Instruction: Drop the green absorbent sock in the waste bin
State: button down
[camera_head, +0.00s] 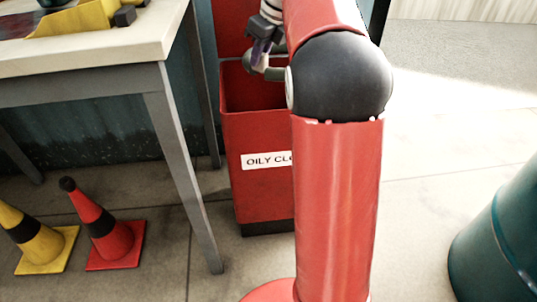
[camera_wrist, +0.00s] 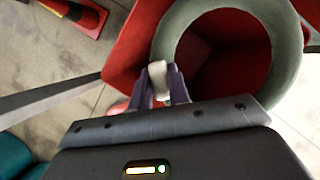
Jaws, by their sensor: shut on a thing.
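The green absorbent sock is a grey-green ring (camera_wrist: 285,60) in the wrist view, with a pale band between my fingers. My gripper (camera_wrist: 160,85) is shut on its edge, and the ring hangs over the opening of the red waste bin (camera_wrist: 128,50). In the head view, my gripper (camera_head: 262,50) is above the red bin (camera_head: 262,185), which has a label starting "OILY CLO". Only a small part of the sock (camera_head: 273,74) shows there, at the bin's mouth. My arm hides the bin's right side and most of the sock.
A table (camera_head: 100,58) with a yellow tray-like object (camera_head: 75,18) stands left of the bin. A yellow cone (camera_head: 38,240) and a red cone (camera_head: 103,228) stand on the floor below it. A teal drum (camera_head: 500,240) is at the right. The floor between is clear.

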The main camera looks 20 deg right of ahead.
jog(key=shift+r, duration=0.1)
jog(key=c, duration=1.3)
grip_release()
jog(key=shift+o, duration=0.2)
jog(key=p+v, duration=0.2)
jog(key=v, duration=0.5)
jog(key=shift+s+r+p, duration=0.15)
jog(key=shift+r+p, duration=0.15)
jog(key=shift+r, duration=0.05)
